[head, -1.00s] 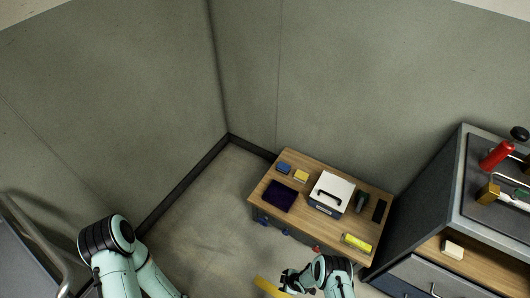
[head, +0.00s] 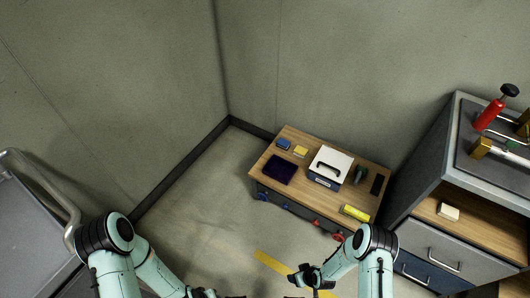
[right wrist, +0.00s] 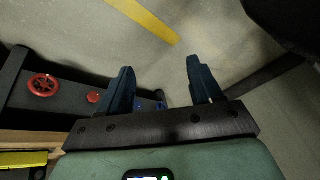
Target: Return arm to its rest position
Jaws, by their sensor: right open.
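My right arm (head: 372,245) shows at the bottom of the head view, bent. Its gripper (head: 304,276) is over the floor in front of the wooden bench. In the right wrist view the right gripper (right wrist: 161,85) has two dark blue fingers spread wide apart with nothing between them. My left arm (head: 112,245) is at the lower left of the head view. Its dark end (head: 203,293) reaches the bottom edge and is mostly cut off, so its fingers cannot be made out.
A wooden bench (head: 312,195) bears a white case (head: 331,165), a dark cloth (head: 279,169) and a yellow item (head: 355,213). Red valve wheels sit on its front (right wrist: 43,85). A grey cabinet (head: 425,150) stands right, a grey cart (head: 30,220) left. Floor between is clear.

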